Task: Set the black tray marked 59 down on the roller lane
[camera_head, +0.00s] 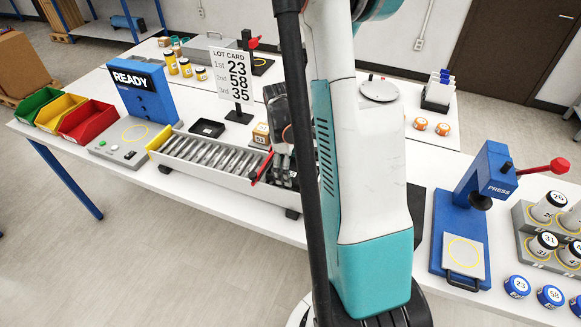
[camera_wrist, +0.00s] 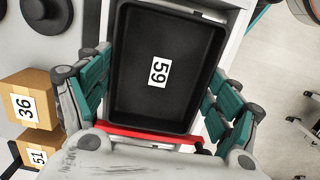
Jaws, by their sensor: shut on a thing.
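The black tray marked 59 (camera_wrist: 140,100) fills the middle of the wrist view, its white label facing up. My gripper (camera_wrist: 162,93) is shut on it, green finger pads against its left and right sides. The roller lane (camera_head: 205,178) has grey rollers between pale side walls in the head view. My gripper (camera_head: 284,172) is at the lane's right end there, partly hidden by my arm, and I cannot make out the tray. In the wrist view the tray lies over the lane (camera_wrist: 238,35); whether it touches the rollers cannot be told.
A red bar (camera_wrist: 150,134) crosses by the tray's near edge. Boxes marked 36 (camera_wrist: 25,105) and 51 (camera_wrist: 40,150) stand left of my gripper. A small black tray (camera_head: 207,128) lies behind the lane. The lot card (camera_head: 232,75) stands behind too. Most of the lane's rollers are bare.

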